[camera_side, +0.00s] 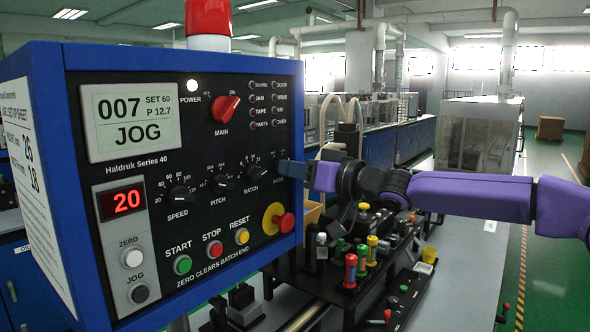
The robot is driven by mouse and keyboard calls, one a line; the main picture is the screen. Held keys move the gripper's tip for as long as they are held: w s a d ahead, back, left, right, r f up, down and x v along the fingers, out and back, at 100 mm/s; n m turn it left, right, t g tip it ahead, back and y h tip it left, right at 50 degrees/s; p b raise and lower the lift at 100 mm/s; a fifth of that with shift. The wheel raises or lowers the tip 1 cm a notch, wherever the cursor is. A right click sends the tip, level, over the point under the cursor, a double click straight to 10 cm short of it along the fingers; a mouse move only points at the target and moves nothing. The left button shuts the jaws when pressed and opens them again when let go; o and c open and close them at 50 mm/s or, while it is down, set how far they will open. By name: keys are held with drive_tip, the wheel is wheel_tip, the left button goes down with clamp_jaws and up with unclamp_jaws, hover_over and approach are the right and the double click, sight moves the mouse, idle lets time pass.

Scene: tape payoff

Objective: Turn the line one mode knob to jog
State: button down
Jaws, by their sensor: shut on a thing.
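The blue-framed control panel (150,72) fills the left of the side view. Its display (134,120) reads 007, SET 60, P 12.7 and JOG. My gripper (291,169) reaches in from the right and touches the panel's right side, at the end of the row of black knobs. It is shut on the mode knob there, which its fingers almost wholly cover. The knob's pointer and most of its label are hidden, so its angle cannot be read.
Black speed (182,197), pitch (223,184) and batch (252,171) knobs sit left of my gripper. The red main knob (224,109) is above. A red-and-yellow emergency stop (279,220) is below. A bench fixture (365,262) with coloured parts stands under my arm.

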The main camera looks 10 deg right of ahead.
drive_tip(key=shift+m, duration=1.6)
drive_tip(key=c, duration=1.2)
unclamp_jaws()
drive_tip(key=shift+o, duration=0.2)
drive_tip(key=v, duration=1.7)
drive_tip(key=shift+s, duration=0.2)
drive_tip(key=shift+d, duration=0.2)
